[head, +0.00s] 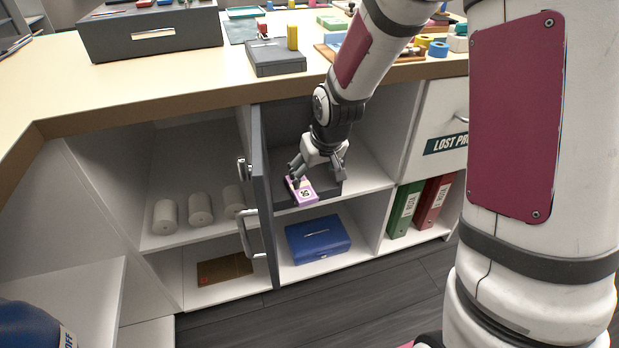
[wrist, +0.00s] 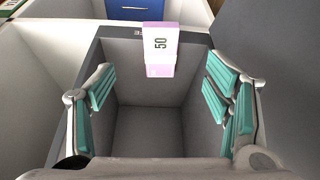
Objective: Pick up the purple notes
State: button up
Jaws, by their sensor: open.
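The purple notes (head: 302,190) are a small pink-purple bundle with a pale label. They are at the front rim of a dark grey open box (head: 323,187) on the shelf of the open cupboard. In the wrist view the notes (wrist: 160,48) show "50" and overlap the box's rim (wrist: 110,33); I cannot tell if they lean on it or stand inside. My gripper (head: 318,172) is over the box, close to the notes. In the wrist view my gripper (wrist: 163,88) is open and empty, its teal pads on either side of the box's interior, with the notes ahead, between the finger lines.
A dark cupboard door (head: 262,195) stands open just left of my gripper. A blue cash box (head: 318,240) is on the lower shelf, with green and red binders (head: 405,208) to the right. White rolls (head: 199,209) stand to the left.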

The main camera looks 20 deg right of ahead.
jog(key=r, duration=0.1)
jog(key=b, duration=0.2)
send_near(304, 191)
jog(key=shift+w+d+f, duration=0.1)
jog(key=shift+f, duration=0.5)
jog(key=shift+w+d+f, duration=0.1)
jog(key=shift+d+f, duration=0.05)
jog(key=shift+f, duration=0.5)
jog(key=shift+a+b+x, duration=0.2)
jog(key=shift+b+x, duration=0.65)
jog(key=shift+x, duration=0.75)
jog(key=shift+a+b+x, duration=0.15)
jog(key=shift+b+x, duration=0.7)
jog(key=shift+x, duration=0.7)
jog(key=shift+w+r, duration=0.15)
jog(key=shift+w, duration=0.05)
jog(key=c, duration=1.2)
